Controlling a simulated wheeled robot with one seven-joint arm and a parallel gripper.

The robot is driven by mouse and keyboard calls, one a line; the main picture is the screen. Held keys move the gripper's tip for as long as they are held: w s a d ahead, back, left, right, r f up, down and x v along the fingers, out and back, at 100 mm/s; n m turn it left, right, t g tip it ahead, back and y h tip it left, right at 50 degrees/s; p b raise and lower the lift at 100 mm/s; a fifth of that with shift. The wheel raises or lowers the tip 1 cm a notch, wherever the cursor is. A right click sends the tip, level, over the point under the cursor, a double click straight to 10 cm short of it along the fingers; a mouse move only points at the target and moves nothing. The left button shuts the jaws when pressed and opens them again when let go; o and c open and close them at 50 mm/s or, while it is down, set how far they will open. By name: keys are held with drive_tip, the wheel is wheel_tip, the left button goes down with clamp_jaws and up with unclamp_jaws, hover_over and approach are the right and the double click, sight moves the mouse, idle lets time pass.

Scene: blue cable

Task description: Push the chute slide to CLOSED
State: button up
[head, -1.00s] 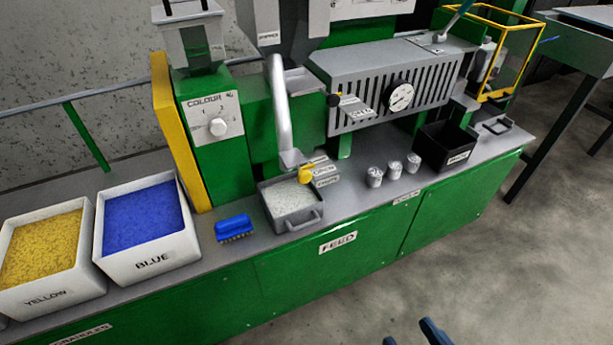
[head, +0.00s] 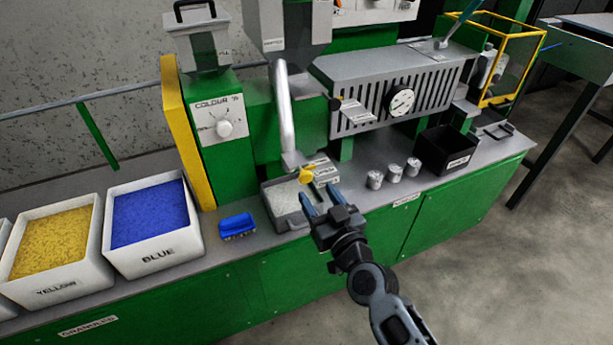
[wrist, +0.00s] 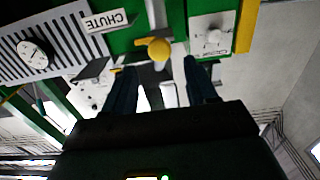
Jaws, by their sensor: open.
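The chute (head: 287,110) is a pale grey pipe that comes down to the bench over a grey tray of white granules (head: 284,203). A yellow knob (head: 307,173), which looks like the slide's handle, sits at the chute's lower end beside small labels. The yellow knob also shows in the wrist view (wrist: 158,49), just beyond my fingers. My gripper (head: 321,203) is open and empty, in front of the tray's right side and close to the knob. My fingers partly hide the tray. I cannot read the slide's position.
A blue brush (head: 237,226) lies left of the tray. Bins of blue (head: 150,212) and yellow (head: 52,243) granules stand further left. Several small metal cups (head: 394,173) and a black box (head: 447,147) stand to the right. The floor in front is clear.

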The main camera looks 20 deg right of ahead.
sight(307, 178)
drive_tip(key=w, duration=0.7)
drive_tip(key=shift+w, duration=0.2)
clamp_jaws()
idle(0.4)
